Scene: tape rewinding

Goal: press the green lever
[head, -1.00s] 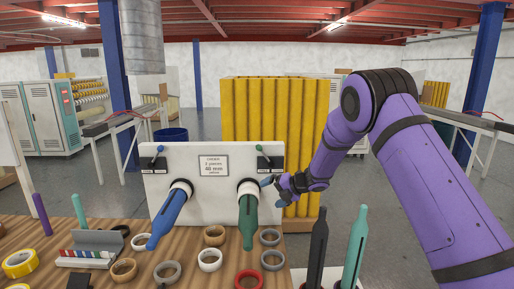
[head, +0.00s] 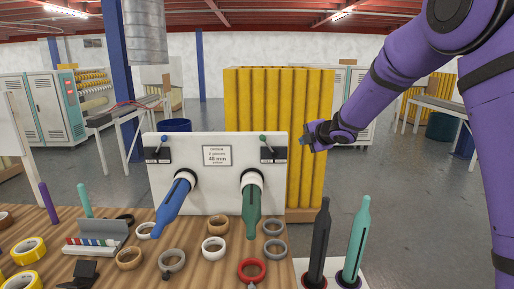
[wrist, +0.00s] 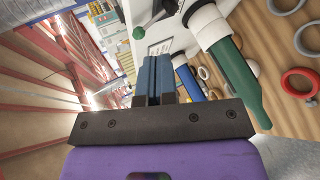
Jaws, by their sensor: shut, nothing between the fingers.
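The white panel (head: 218,200) stands at the back of the wooden table. At its upper right is a small lever with a green knob (head: 262,138), tilted up and to the left on a dark base. The green knob also shows in the wrist view (wrist: 138,33), beyond the fingers. A large green spindle (head: 251,212) sticks out of the panel below it. My gripper (head: 303,140) is shut and empty, to the right of the panel at about the lever's height, apart from it. In the wrist view its blue fingers (wrist: 153,78) are together.
A blue-knobbed lever (head: 163,138) and blue spindle (head: 173,208) are on the panel's left. Several tape rings, such as a red one (head: 251,270), lie on the table. Black (head: 319,240) and teal (head: 357,240) upright spindles stand front right. Yellow columns (head: 275,100) stand behind.

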